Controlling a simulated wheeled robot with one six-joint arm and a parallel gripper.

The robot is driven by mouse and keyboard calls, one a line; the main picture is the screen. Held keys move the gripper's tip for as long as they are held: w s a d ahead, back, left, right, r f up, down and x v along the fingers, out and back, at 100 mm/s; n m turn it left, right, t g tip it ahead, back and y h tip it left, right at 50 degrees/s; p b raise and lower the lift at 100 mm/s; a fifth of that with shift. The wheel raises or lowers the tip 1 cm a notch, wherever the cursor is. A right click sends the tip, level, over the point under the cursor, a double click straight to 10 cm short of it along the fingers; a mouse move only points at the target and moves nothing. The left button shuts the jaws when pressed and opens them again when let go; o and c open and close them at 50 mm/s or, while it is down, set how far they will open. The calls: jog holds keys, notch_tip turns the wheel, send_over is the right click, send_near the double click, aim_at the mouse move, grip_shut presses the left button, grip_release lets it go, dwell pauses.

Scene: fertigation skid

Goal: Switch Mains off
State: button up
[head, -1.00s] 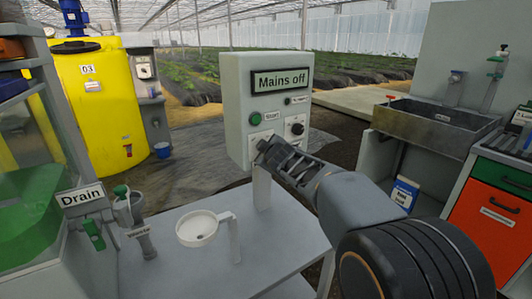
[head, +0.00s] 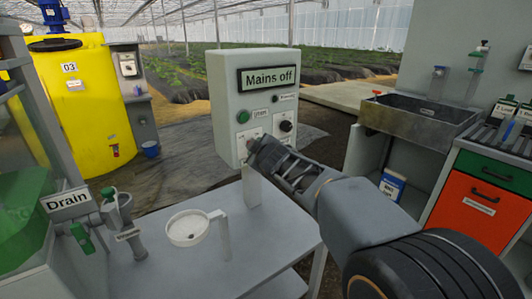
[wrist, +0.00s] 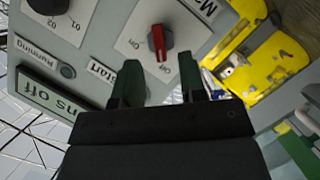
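The grey control box (head: 224,115) stands on a post at the table, and its display (head: 268,77) reads "Mains off". In the wrist view the Mains switch (wrist: 157,43) is a dark rotary knob with a red pointer on a white plate marked On and Off. The pointer is turned toward Off. My gripper (head: 254,147) is at the lower front of the box and hides most of the switch in the head view. In the wrist view its two fingers (wrist: 160,78) are spread, with nothing between them. The knob lies just beyond the tips, apart from them.
A green Start button (head: 243,117) and a second dial (head: 286,126) share the box front. A white round cup holder (head: 188,229) and the Drain valve (head: 82,236) are at the left. A sink (head: 415,115) and an orange-fronted cabinet (head: 475,205) are at the right.

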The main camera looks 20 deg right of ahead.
jog(key=p+v, duration=0.4)
jog(key=v, duration=0.6)
jog(key=shift+d+r, duration=0.1)
jog(key=s+r+m+g+p, duration=0.3)
jog(key=s+m+g+p, duration=0.2)
jog(key=s+p, duration=0.3)
jog(key=s+r+m+g+p, duration=0.3)
jog(key=s+g+p, duration=0.3)
jog(key=s+p, duration=0.3)
jog(key=m+p, duration=0.1)
jog(key=p, duration=0.2)
jog(key=shift+a+m+p, duration=0.3)
jog(key=shift+a+m, duration=0.05)
jog(key=shift+m, duration=0.05)
